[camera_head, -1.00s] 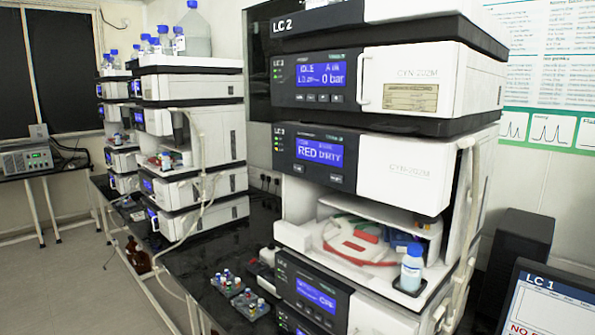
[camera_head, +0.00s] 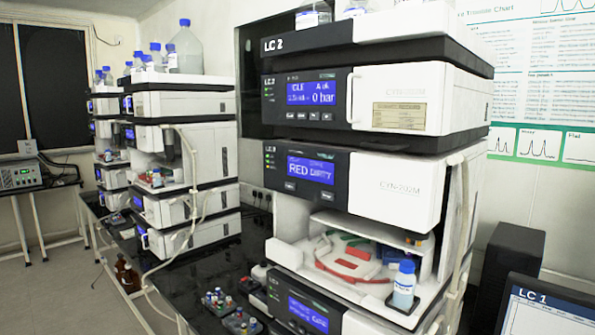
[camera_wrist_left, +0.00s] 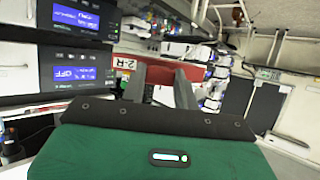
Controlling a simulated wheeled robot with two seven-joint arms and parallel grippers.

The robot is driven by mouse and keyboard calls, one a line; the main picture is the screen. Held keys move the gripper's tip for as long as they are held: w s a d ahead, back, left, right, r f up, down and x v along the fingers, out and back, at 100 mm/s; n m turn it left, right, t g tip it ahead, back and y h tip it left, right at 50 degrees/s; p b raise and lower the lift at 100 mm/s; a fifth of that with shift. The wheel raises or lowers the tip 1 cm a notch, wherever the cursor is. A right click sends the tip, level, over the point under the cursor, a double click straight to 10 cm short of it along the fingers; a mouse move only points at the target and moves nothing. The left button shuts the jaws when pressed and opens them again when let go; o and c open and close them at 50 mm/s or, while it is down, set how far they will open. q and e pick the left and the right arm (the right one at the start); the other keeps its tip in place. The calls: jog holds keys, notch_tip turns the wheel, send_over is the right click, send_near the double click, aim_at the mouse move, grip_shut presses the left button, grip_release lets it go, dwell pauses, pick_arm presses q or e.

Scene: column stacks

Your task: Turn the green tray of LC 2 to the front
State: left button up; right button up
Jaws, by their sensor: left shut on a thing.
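The LC 2 stack (camera_head: 392,191) stands at the centre right in the head view. Its open compartment (camera_head: 425,246) holds a round white carousel with a red-edged section (camera_head: 345,268) at the front and a red block near the middle. A green part (camera_head: 345,237), which looks like the green tray, shows toward the back, partly hidden. Neither gripper is in the head view. In the left wrist view my left gripper (camera_wrist_left: 160,76) is shut on a red tray (camera_wrist_left: 85,80) with a white label reading 2-R. My right gripper is in no view.
A bottle with a blue cap (camera_head: 403,287) stands at the compartment's front right corner. Small vial racks (camera_head: 230,312) sit on the black bench to the left. More instrument stacks (camera_head: 182,150) stand farther left. An LC 1 screen (camera_head: 548,312) is at the lower right.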

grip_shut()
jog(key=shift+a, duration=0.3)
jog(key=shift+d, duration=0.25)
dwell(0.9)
